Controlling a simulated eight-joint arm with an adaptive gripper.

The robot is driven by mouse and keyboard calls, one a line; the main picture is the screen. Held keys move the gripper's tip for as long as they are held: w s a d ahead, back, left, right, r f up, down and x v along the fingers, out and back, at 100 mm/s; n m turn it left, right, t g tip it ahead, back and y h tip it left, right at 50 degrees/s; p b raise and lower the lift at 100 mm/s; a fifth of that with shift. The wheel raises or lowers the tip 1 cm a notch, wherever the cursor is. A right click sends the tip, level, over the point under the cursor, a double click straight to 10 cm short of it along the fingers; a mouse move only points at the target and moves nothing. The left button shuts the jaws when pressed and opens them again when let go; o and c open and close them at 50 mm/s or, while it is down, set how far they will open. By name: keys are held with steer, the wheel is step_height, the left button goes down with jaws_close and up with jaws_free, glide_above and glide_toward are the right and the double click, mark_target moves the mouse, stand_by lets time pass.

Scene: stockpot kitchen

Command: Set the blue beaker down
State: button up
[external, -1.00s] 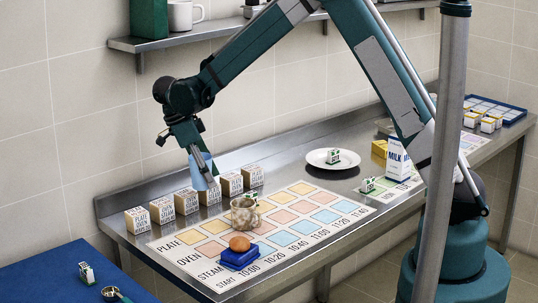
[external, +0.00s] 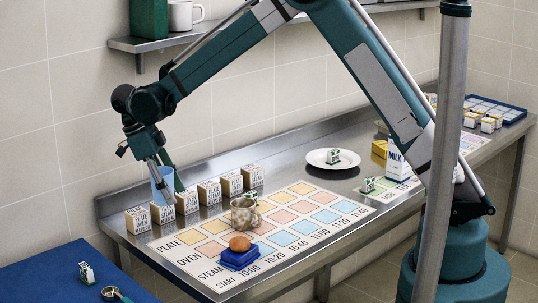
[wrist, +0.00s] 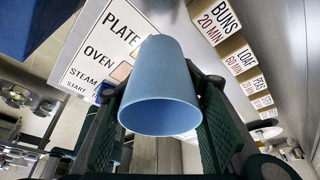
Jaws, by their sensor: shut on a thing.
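The blue beaker (external: 162,186) is held in my gripper (external: 163,176), above the row of labelled boxes at the left end of the steel counter. In the wrist view the beaker (wrist: 163,85) fills the middle, its open mouth toward the camera, with a green finger (wrist: 218,125) on its right and another on its left. The gripper is shut on it. In the external view the beaker overlaps the boxes at the left end of the row; I cannot tell whether its base touches anything.
Several labelled boxes (external: 209,192) stand in a row along the back of the counter (external: 285,165). A white plate (external: 320,163) stands farther right.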

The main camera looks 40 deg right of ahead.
mark_target(155, 186)
steer(key=shift+f, duration=0.1)
steer(key=shift+f, duration=3)
steer(key=shift+f, duration=1.9)
steer(key=shift+f+b, duration=0.15)
steer(key=shift+b, duration=0.15)
steer(key=o, duration=0.6)
steer(key=shift+r, duration=0.2)
steer(key=v, duration=1.2)
steer(key=shift+p, duration=0.3)
